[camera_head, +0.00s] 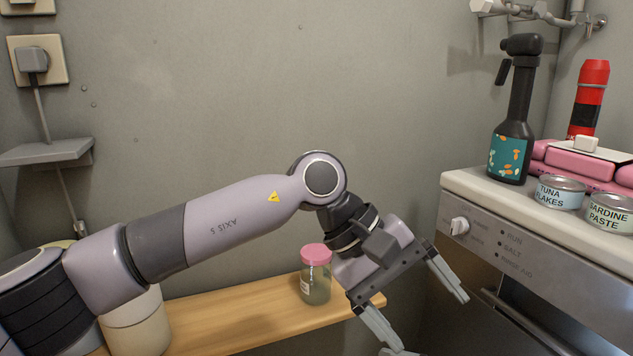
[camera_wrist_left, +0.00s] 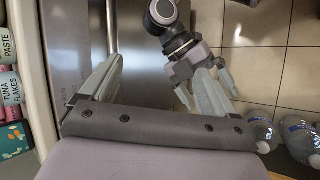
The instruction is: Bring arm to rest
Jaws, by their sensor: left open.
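My left arm comes in from the left in the head view, bent at the elbow. Its gripper (camera_head: 430,322) points down and to the right, in front of the appliance's left side. Its two fingers are spread wide with nothing between them. In the left wrist view the same open fingers (camera_wrist_left: 158,90) frame an empty gap. My right arm shows beyond them in that view, and its gripper (camera_wrist_left: 206,88) has its fingers apart, with no object seen between them. One left finger partly covers it.
A pink-lidded jar (camera_head: 316,276) stands on a wooden shelf (camera_head: 230,322) beside my left wrist. The appliance (camera_head: 520,235) at right carries a spray bottle (camera_head: 512,135), tins (camera_head: 560,192), a red bottle (camera_head: 589,95) and pink packages (camera_head: 580,162). Clear bottles (camera_wrist_left: 298,137) stand on the tiled floor.

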